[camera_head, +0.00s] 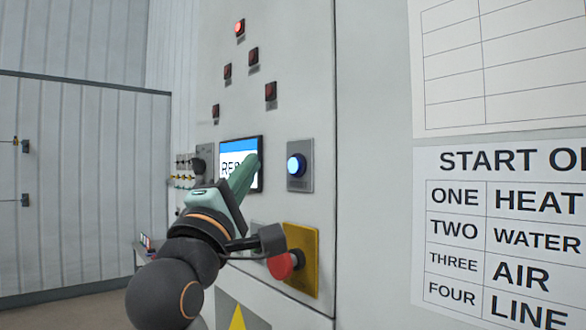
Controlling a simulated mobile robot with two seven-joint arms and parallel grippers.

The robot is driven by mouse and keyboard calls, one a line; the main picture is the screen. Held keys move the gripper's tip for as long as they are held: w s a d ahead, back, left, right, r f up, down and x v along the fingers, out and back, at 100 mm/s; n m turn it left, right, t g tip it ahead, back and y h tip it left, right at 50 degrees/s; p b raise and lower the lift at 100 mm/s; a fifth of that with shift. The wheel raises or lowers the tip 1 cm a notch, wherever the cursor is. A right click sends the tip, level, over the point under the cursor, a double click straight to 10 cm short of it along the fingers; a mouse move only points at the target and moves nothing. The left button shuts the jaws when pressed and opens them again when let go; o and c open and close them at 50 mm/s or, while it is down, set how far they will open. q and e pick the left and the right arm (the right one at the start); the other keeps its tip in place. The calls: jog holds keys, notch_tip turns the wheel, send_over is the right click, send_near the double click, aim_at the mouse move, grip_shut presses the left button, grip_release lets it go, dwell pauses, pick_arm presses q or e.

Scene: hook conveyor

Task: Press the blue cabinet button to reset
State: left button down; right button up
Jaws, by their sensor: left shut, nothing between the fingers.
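The blue button (296,165) glows on a grey plate on the light grey cabinet face (300,80), right of the picture's middle. My left gripper (251,162) is shut and empty, its green fingers pointing up and to the right. In the picture its tip lies over the right part of a small screen (239,146), to the left of the blue button. A gap shows between the fingertips and the button. I cannot tell whether the fingertips touch the screen. My right gripper is not in view.
A red mushroom button (285,264) on a yellow plate (301,240) sits below the blue button, close to my left wrist. Indicator lamps are above, one lit red (239,27). A printed START sheet (510,230) hangs at right. Cabinet face around the blue button is clear.

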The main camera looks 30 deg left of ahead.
aim_at(290, 158)
pick_arm(q)
jog(key=shift+w+d, duration=0.35)
jog(key=shift+w, duration=0.45)
jog(key=shift+w+d, duration=0.3)
jog(key=shift+w, duration=0.45)
jog(key=shift+w+d, duration=0.35)
jog(key=shift+w, duration=0.45)
jog(key=shift+w+d+p, duration=0.15)
jog(key=shift+w+p, duration=0.15)
jog(key=shift+w, duration=0.05)
jog(key=shift+w+d, duration=0.15)
jog(key=shift+w, duration=0.25)
dwell(1.1)
jog(key=shift+s, duration=0.1)
jog(key=shift+s+a, duration=0.3)
jog(key=shift+s, duration=0.35)
jog(key=s, duration=0.1)
jog(key=s+a, duration=0.1)
jog(key=s, duration=0.1)
jog(key=s+a+p, duration=0.1)
jog(key=shift+s, duration=0.3)
